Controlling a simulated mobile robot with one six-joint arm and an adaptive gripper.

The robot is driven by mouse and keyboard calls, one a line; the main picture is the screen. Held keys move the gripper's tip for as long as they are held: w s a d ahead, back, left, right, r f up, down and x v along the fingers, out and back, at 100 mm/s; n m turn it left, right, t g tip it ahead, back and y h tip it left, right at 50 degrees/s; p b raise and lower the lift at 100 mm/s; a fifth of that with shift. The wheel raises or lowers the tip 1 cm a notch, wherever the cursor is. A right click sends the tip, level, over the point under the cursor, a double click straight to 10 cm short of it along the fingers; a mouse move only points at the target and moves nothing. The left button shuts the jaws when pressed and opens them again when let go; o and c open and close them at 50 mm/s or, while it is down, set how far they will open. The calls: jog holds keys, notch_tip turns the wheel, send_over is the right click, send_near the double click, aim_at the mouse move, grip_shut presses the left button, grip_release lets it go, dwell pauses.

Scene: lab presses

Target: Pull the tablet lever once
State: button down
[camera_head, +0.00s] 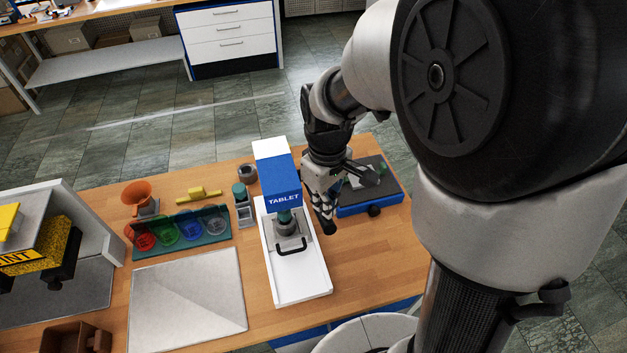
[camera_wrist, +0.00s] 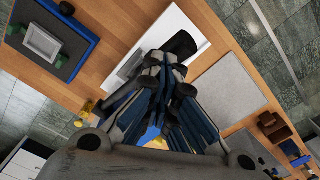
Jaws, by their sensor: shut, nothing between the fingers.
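The tablet press (camera_head: 283,197) is a blue and white machine labelled TABLET, standing on a long white base (camera_head: 302,285). A grey block with a black loop handle (camera_head: 292,246) sits under its head. My gripper (camera_head: 326,224) is shut and points down just right of the press. In the wrist view my gripper (camera_wrist: 165,62) has a dark cylinder (camera_wrist: 183,44) at its fingertips, likely the lever's grip. I cannot tell whether they touch. The lever's arm is hidden behind my gripper, and the press head is mostly hidden in the wrist view.
A blue-based device (camera_head: 350,210) with a black knob stands close right of my gripper. Left are a rack of coloured cups (camera_head: 180,250), a pale flat plate (camera_head: 188,300), an orange funnel (camera_head: 138,193) and a yellow-black press (camera_head: 40,255). Bare wood shows right of the white base.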

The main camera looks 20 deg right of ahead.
notch_tip(320, 180, up, 12)
jog(key=p, duration=0.9)
jog(key=shift+r, duration=0.2)
jog(key=s+f+m+t+b, duration=0.4)
jog(key=s+f+b, duration=0.9)
jog(key=b, duration=1)
jog(key=shift+s+f+m+t+b, duration=0.2)
jog(key=shift+s+m+t+b, duration=0.15)
jog(key=shift+s+m, duration=0.7)
jog(key=c, duration=2.3)
grip_release()
